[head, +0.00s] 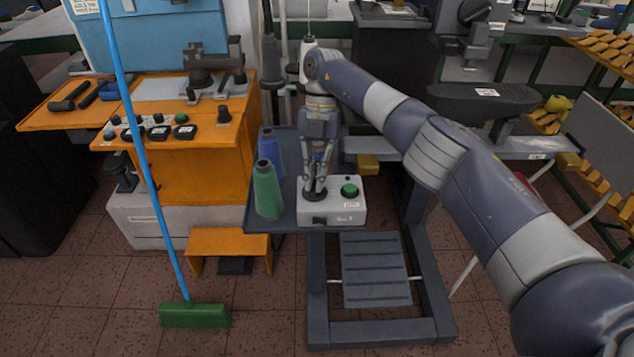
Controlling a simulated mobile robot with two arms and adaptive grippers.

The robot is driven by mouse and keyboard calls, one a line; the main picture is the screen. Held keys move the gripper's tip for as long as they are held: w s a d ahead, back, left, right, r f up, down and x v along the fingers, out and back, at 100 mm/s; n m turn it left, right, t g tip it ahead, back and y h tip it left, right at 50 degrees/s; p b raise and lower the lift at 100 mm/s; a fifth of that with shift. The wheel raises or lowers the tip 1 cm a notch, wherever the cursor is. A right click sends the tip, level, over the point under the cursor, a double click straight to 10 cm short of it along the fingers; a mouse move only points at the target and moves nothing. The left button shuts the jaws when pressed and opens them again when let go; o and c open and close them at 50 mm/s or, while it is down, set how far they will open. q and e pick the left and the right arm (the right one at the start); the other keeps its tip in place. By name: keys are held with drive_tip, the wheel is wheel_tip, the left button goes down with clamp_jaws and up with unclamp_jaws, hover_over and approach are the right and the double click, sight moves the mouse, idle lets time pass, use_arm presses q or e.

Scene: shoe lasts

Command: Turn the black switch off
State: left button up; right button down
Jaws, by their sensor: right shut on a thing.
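A light grey switch box (340,213) sits at the front edge of a small dark table. My right gripper (314,190) points straight down over the left part of the box's top. It is shut on the black switch (314,196), a dark round knob that the fingers mostly cover. Which way the knob is turned cannot be seen. A green button (349,190) is on the same box, to the right of the fingers and apart from them. My left gripper is not in view.
An orange machine (195,165) with knobs is further left. A blue-handled broom (195,315) leans in front of it.

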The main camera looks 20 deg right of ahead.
drive_tip(key=shift+w+a+n+h+b, duration=0.15)
drive_tip(key=shift+n+h+b, duration=0.4)
drive_tip(key=shift+n, duration=0.55)
drive_tip(key=c, duration=1.7)
unclamp_jaws()
wheel_tip(320, 180, up, 10)
